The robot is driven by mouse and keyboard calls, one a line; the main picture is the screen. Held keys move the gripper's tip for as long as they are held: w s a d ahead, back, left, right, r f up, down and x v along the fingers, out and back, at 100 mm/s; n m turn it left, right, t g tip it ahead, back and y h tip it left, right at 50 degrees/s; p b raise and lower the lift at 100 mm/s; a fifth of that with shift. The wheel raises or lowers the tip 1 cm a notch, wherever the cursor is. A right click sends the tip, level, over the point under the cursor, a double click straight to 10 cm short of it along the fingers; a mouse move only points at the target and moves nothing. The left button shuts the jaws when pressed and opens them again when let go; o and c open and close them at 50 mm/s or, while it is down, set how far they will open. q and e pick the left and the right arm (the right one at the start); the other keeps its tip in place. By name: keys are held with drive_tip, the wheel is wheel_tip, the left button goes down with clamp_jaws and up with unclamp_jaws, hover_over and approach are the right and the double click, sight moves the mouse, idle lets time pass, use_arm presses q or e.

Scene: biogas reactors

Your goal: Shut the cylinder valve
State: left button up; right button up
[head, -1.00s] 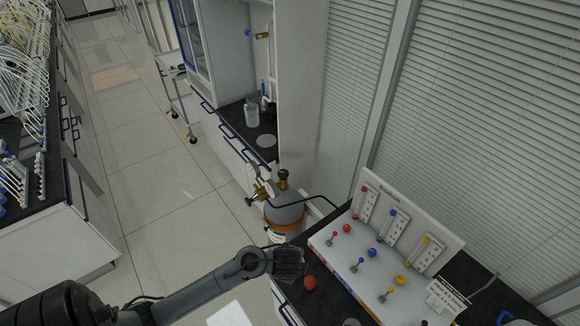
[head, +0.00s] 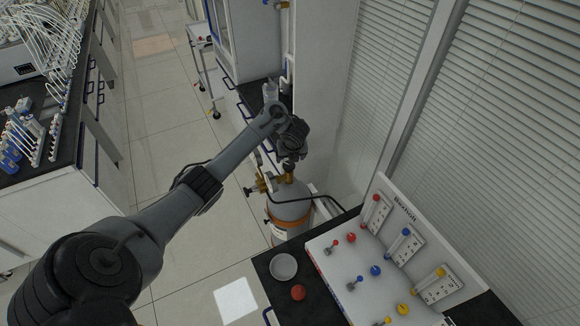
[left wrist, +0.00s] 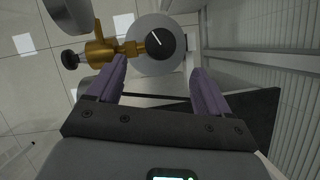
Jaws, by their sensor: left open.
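The gas cylinder (head: 290,207) stands on the floor beside the bench end, grey with an orange band. Its brass valve (head: 289,174) is on top, with a brass regulator (head: 262,184) at its left. In the left wrist view the round black valve knob (left wrist: 160,43) with a white line shows from above, the brass fitting (left wrist: 103,51) to its left. My left gripper (left wrist: 158,70) is open and empty, its purple fingers pointing toward the knob, which appears ahead of the gap between them. In the head view the gripper (head: 291,153) is above the valve and hides the knob.
A dark hose runs from the cylinder area toward the panel. Window blinds stand at the right. Open floor lies left of the cylinder.

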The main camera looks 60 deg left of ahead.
sight(289, 165)
use_arm(q)
drive_tip(key=b+x, duration=0.1)
drive_tip(key=x, duration=0.5)
drive_tip(key=shift+a+f+b, duration=0.15)
drive_tip(key=shift+f+b, duration=0.15)
drive_tip(key=shift+b, duration=0.1)
drive_tip(key=shift+w+a+f, duration=0.2)
drive_tip(key=shift+a+f, duration=0.1)
drive_tip(key=shift+f, duration=0.35)
drive_tip(key=c, duration=1)
drive_tip(key=shift+c, duration=0.2)
